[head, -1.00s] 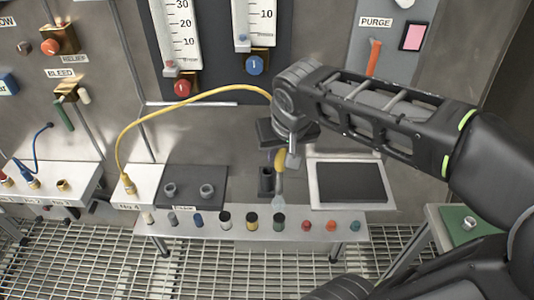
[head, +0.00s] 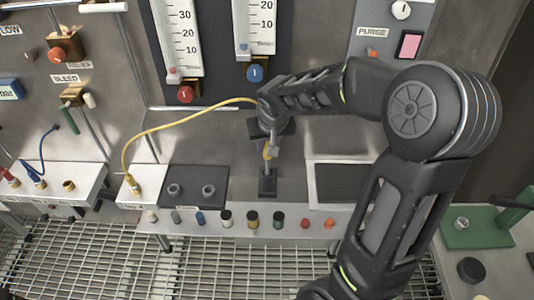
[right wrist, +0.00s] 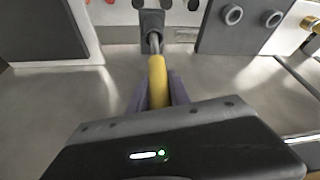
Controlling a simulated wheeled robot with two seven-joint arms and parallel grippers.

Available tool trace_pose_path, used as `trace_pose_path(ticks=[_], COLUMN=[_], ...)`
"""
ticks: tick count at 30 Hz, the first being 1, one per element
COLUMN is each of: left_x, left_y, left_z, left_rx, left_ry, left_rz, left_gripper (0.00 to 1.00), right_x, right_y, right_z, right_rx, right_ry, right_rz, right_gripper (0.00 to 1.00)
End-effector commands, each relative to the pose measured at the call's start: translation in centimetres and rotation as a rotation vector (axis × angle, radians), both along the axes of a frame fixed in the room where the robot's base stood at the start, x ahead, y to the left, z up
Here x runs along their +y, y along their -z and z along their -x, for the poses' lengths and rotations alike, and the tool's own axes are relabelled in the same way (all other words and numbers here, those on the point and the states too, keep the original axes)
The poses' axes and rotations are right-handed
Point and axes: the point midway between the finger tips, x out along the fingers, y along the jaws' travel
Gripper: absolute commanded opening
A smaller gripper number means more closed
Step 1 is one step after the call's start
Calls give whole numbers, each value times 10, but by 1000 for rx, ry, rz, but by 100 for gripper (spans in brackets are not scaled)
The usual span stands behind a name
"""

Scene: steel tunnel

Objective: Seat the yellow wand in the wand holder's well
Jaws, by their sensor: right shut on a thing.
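The yellow wand (head: 267,151) hangs upright below my right gripper (head: 270,142), which is shut on it. A yellow hose (head: 175,122) joins its upper end. In the right wrist view the wand's yellow grip (right wrist: 157,82) lies between the fingers, and its grey metal tip (right wrist: 153,42) points at the dark wand holder (right wrist: 152,20). In the head view the holder (head: 267,186) stands directly beneath the wand. The tip meets the holder's top at the well; how deep it sits, I cannot tell. My left gripper is not in view.
A dark block with two grey rings (head: 192,187) stands left of the holder, and a dark panel in a white frame (head: 345,183) right. Coloured knobs line the shelf front (head: 205,232). The steel wall with gauges (head: 180,40) is close behind.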

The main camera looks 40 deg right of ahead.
Motion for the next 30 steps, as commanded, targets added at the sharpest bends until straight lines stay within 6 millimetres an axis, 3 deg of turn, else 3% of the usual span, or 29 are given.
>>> trace_pose_path(ticks=[8,18,30], left_x=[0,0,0], left_y=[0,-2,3], left_z=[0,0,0], left_rx=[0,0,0], left_ry=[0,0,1], left_rz=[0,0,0], left_gripper=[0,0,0], right_x=[0,0,0], right_y=[1,43,48], right_z=[0,1,0], right_rx=[0,2,0], right_ry=[0,-1,0], right_rz=[0,0,-1], right_gripper=[0,0,0])
